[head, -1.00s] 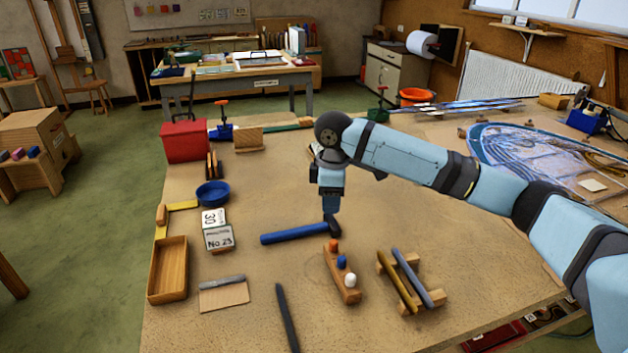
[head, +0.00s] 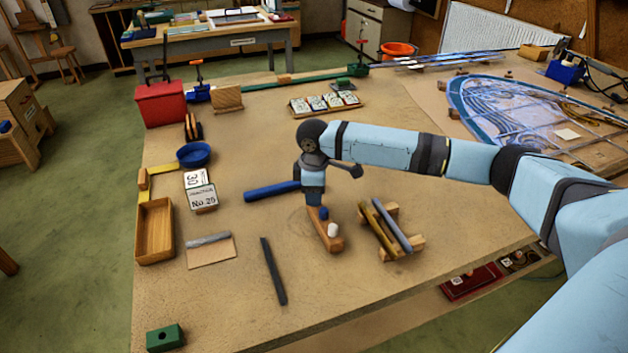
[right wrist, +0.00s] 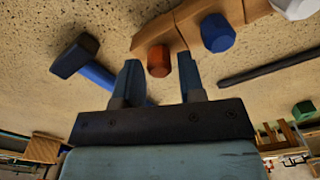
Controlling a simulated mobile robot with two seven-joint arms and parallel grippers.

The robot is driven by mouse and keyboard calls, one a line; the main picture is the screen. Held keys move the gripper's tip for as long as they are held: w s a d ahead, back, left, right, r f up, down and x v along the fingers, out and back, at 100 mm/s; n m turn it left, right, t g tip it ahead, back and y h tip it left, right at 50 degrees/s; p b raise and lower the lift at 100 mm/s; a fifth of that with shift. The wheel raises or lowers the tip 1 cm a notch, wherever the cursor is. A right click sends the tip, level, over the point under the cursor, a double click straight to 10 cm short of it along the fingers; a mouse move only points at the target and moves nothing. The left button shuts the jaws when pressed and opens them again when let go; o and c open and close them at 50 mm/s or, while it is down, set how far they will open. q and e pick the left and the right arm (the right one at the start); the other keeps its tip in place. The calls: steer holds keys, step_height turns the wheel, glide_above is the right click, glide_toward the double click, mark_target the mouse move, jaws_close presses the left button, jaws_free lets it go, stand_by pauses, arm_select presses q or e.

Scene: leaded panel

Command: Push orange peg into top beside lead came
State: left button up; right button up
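The orange peg (right wrist: 158,60) stands in a wooden peg block (head: 332,243) with a blue peg (head: 323,213) and a white peg (head: 333,230). In the head view my right gripper (head: 314,200) points down over the block's far end and hides the orange peg. In the right wrist view my right gripper (right wrist: 160,68) is open, its fingers apart on either side of the orange peg, near their tips; I cannot tell whether they touch it. The leaded panel (head: 530,115) lies at the right. My left gripper is not in view.
A blue-handled hammer (head: 272,190) lies just left of the gripper. A wooden rack with two sticks (head: 390,228) stands right of the peg block. A dark strip (head: 273,270) and a wooden tray (head: 155,232) lie to the left. The front of the table is mostly clear.

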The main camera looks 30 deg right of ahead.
steer(key=shift+f, duration=0.2)
jaws_close()
steer(key=shift+r+p, duration=0.95)
steer(key=shift+p, duration=0.45)
stand_by(1.4)
steer(key=shift+r+p, duration=1.55)
steer(key=shift+p, duration=0.8)
